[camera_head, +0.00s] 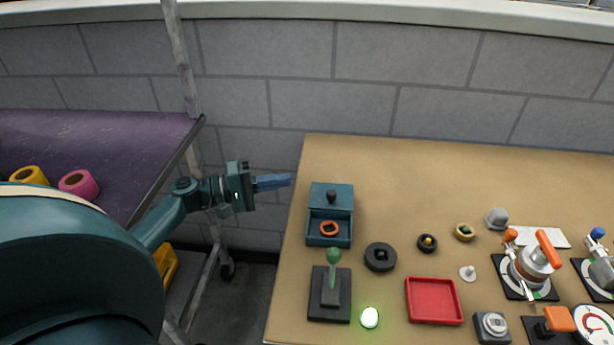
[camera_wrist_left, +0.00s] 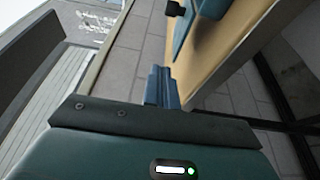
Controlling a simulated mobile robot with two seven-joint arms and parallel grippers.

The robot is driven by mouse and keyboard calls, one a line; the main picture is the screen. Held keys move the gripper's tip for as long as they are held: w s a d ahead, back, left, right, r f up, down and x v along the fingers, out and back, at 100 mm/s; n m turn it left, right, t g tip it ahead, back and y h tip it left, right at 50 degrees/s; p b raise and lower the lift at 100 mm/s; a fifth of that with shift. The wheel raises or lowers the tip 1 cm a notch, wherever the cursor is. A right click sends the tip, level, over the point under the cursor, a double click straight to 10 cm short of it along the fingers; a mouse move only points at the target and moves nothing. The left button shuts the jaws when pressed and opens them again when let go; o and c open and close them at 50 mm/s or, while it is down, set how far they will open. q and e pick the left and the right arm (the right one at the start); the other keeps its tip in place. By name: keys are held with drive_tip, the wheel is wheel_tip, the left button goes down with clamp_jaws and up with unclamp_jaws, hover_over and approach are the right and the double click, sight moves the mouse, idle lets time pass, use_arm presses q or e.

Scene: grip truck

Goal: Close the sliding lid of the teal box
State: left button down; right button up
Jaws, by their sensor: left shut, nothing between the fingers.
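The teal box (camera_head: 313,229) stands on the left part of the tan table. Its lid (camera_head: 320,190) with a dark knob (camera_head: 331,197) covers the back half, and the front half is open. An orange ring (camera_head: 329,229) lies inside the open part. My left gripper (camera_head: 288,181) is shut and empty, left of the box, near the table's left edge and pointing right. The left wrist view shows its blue fingers (camera_wrist_left: 162,88) together, with part of the teal box and the dark knob (camera_wrist_left: 175,8) at the top. My right gripper is not in view.
A green-knobbed lever (camera_head: 333,275) stands in front of the box, with a black ring (camera_head: 380,257) to its right. A red tray (camera_head: 434,301) and several devices fill the right side. A purple-topped cart (camera_head: 100,150) stands at left. The table behind the box is clear.

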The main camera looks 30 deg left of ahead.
sight(319, 195)
use_arm(q)
drive_tip(key=p+x, duration=0.1)
drive_tip(key=x, duration=0.9)
drive_tip(key=shift+s+r, duration=0.1)
drive_tip(key=s+p, duration=0.1)
drive_tip(key=s+d+p, duration=0.1)
drive_tip(key=s, duration=0.1)
drive_tip(key=shift+d, duration=0.1)
drive_tip(key=shift+s+d, duration=0.2)
drive_tip(key=shift+s, duration=0.15)
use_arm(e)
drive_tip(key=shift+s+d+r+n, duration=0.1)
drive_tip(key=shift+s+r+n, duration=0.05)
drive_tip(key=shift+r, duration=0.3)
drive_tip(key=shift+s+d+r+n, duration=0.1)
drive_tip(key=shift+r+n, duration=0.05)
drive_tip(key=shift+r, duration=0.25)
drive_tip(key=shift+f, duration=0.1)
